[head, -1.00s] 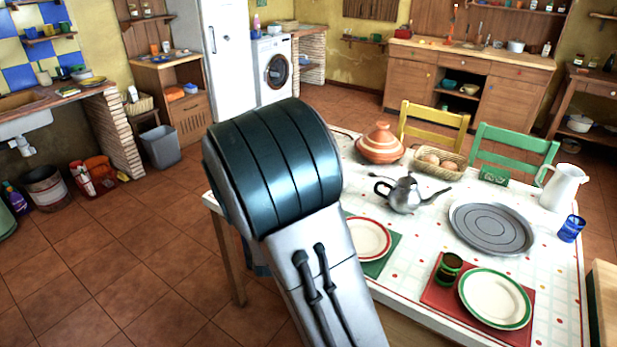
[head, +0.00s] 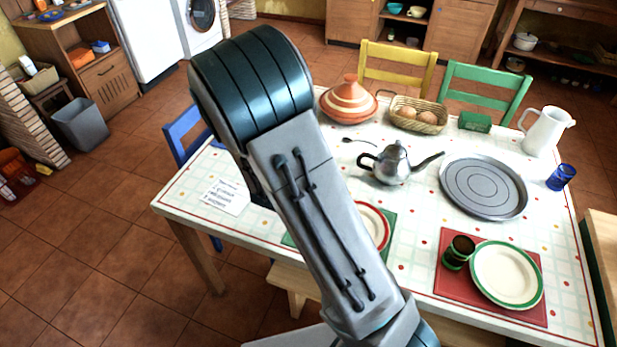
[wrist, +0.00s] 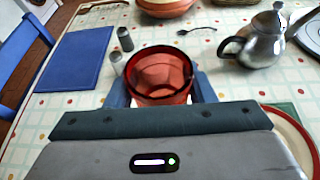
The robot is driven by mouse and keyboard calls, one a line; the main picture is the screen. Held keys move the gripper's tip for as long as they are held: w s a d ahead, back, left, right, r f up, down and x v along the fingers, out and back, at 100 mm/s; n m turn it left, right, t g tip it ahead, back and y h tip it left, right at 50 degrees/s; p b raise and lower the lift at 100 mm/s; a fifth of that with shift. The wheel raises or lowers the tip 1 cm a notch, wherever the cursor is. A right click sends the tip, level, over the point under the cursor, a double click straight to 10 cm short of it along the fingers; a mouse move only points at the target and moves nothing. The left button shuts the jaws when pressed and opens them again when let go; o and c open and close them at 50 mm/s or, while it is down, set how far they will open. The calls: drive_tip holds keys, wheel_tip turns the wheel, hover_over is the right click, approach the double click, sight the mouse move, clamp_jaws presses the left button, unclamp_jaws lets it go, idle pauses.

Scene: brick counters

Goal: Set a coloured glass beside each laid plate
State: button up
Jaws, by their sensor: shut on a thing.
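My gripper (wrist: 160,92) is shut on a red glass (wrist: 162,72), held upright over the table in the wrist view; in the head view my arm hides both. A red-rimmed plate (head: 378,226) lies on a green mat, partly behind my arm; its edge also shows at the right of the wrist view (wrist: 293,128). A green-rimmed plate (head: 507,275) lies on a red mat (head: 452,288), with a dark green glass (head: 459,251) standing at its left. A blue glass (head: 561,177) stands at the table's right, near the white jug.
On the table (head: 410,215) are a teapot (head: 396,165), a round tray (head: 484,187), a white jug (head: 547,131), a bread basket (head: 418,117), a tagine (head: 349,101) and a paper note (head: 225,195). The wrist view shows a blue mat (wrist: 76,58) and two small shakers (wrist: 124,39).

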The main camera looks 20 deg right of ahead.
drive_tip(key=shift+s+f+m+g+h+b, duration=0.4)
drive_tip(key=shift+s+f+m+g+h, duration=0.4)
drive_tip(key=shift+f, duration=1.15)
drive_tip(key=shift+s+f+m+g+h+b, duration=0.5)
drive_tip(key=shift+s+f+m, duration=0.45)
drive_tip(key=shift+f, duration=1)
drive_tip(key=shift+s+f+m+g+h+b, duration=0.3)
drive_tip(key=shift+s+f+m+g+h, duration=0.55)
drive_tip(key=shift+f, duration=1.1)
drive_tip(key=shift+s+f+b, duration=0.15)
drive_tip(key=shift+f+b, duration=0.4)
drive_tip(key=o, duration=1.2)
drive_tip(key=b+v, duration=0.1)
drive_tip(key=v, duration=1.2)
drive_tip(key=shift+s+a+r, duration=0.15)
drive_tip(key=shift+a+r, duration=0.1)
